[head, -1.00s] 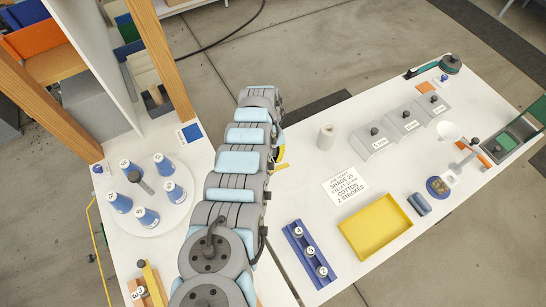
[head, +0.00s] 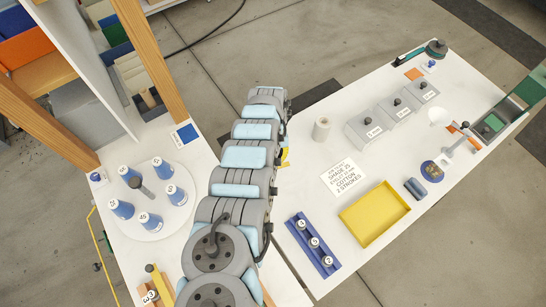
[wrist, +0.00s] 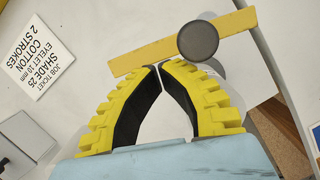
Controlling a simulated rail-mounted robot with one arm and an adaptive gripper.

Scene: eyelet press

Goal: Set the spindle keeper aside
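A yellow bar with a round grey knob, which I take for the spindle keeper (wrist: 137,58), lies across the fingertips of my gripper (wrist: 160,66) in the wrist view. The two yellow-and-black fingers close to a point at the bar's edge, beside the knob. The bar looks raised over the white table; the exact grip under it is hidden. In the head view my arm covers most of my gripper (head: 284,155), and only a short yellow end of the bar (head: 283,166) shows beside the arm.
Another yellow bar (head: 158,281) with a knob is near the lower edge. The right table holds the job ticket (head: 345,177), yellow tray (head: 348,222), blue rack (head: 293,229) and grey boxes (head: 368,131).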

